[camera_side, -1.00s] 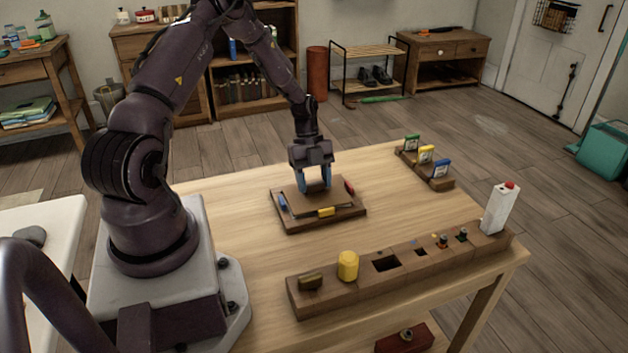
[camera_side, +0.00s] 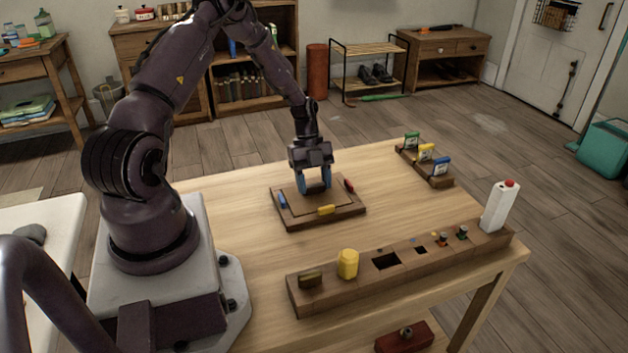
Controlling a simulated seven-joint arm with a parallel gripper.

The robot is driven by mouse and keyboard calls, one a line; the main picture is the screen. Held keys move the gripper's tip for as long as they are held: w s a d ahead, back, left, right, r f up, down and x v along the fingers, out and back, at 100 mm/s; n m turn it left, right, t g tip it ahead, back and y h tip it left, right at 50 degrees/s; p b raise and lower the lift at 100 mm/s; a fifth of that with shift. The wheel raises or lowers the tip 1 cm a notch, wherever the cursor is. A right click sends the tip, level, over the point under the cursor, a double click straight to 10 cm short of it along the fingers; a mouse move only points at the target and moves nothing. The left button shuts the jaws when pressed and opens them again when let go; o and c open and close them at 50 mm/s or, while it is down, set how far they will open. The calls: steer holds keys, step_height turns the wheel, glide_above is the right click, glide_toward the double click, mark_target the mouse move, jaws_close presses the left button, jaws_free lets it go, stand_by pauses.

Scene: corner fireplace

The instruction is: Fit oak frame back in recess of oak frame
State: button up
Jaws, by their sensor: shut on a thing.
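The oak frame (camera_side: 292,222) lies flat on the wooden table, with coloured tabs on its rim: blue at left, yellow at front, red at right. The oak frame back (camera_side: 303,204) lies inside the frame's recess and looks level with the rim, with a thin dark outline around it. My gripper (camera_side: 314,188) points straight down over the middle of the back. Its blue fingers are shut on the back, at a grip part that they hide. The far edge of the recess is partly hidden behind my gripper.
A long wooden block (camera_side: 366,279) with holes, a yellow peg (camera_side: 348,264) and a white bottle (camera_side: 499,207) runs along the table's front. A rack (camera_side: 434,172) with several coloured cards stands at the back right. The table between frame and rack is clear.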

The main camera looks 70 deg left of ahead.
steer(key=shift+f, duration=0.2)
steer(key=o, duration=0.9)
